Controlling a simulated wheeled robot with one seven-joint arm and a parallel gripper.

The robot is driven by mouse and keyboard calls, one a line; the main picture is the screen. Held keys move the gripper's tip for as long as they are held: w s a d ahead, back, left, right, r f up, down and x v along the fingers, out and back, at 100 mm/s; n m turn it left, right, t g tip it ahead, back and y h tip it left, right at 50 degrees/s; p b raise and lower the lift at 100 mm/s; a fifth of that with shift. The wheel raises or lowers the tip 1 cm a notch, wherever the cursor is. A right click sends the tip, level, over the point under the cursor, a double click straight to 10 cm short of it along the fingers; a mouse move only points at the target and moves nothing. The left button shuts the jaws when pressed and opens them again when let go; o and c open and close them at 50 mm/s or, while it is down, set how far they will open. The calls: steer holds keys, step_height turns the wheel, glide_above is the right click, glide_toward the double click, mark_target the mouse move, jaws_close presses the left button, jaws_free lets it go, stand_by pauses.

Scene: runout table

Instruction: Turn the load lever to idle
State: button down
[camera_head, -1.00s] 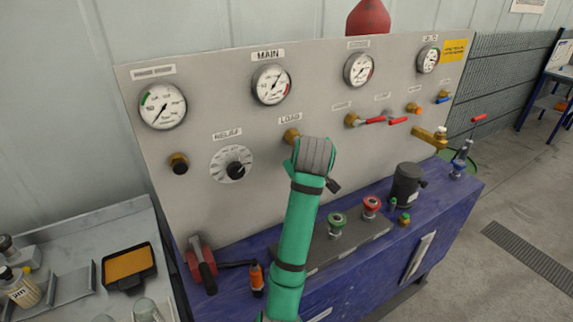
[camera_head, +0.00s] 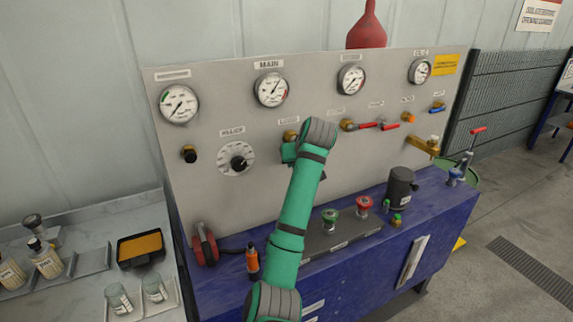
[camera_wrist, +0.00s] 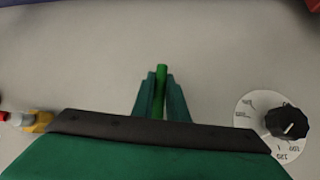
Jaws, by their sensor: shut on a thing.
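The load lever (camera_wrist: 161,71) is a slim green bar in the wrist view. It lies between the two teal fingers of my gripper (camera_wrist: 160,92), which is shut on it, and its tip shows just past the fingertips. In the head view the brass body of the load valve (camera_head: 290,136) sits on the grey panel under the LOAD label (camera_head: 287,121). My gripper (camera_head: 288,153) is just below that body. My wrist and forearm cover the area right of it, and the lever's handle cannot be made out there.
The relief dial (camera_head: 236,160) is left of my gripper and also shows in the wrist view (camera_wrist: 287,122). Red-handled valves (camera_head: 365,126) are close on the right. Green and red knobs (camera_head: 330,219) stand on the bench below. Gauges (camera_head: 271,90) line the panel above.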

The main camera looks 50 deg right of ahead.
steer(key=shift+w+a+r, duration=0.15)
steer(key=shift+w+r, duration=0.1)
steer(key=shift+r, duration=0.2)
steer(key=c, duration=1.9)
jaws_free()
steer(key=shift+o, duration=0.8)
steer(key=shift+s, duration=0.1)
steer(key=shift+s+f, duration=0.1)
steer(key=shift+f, duration=0.15)
steer(key=v, duration=1)
steer(key=shift+s+r, duration=0.3)
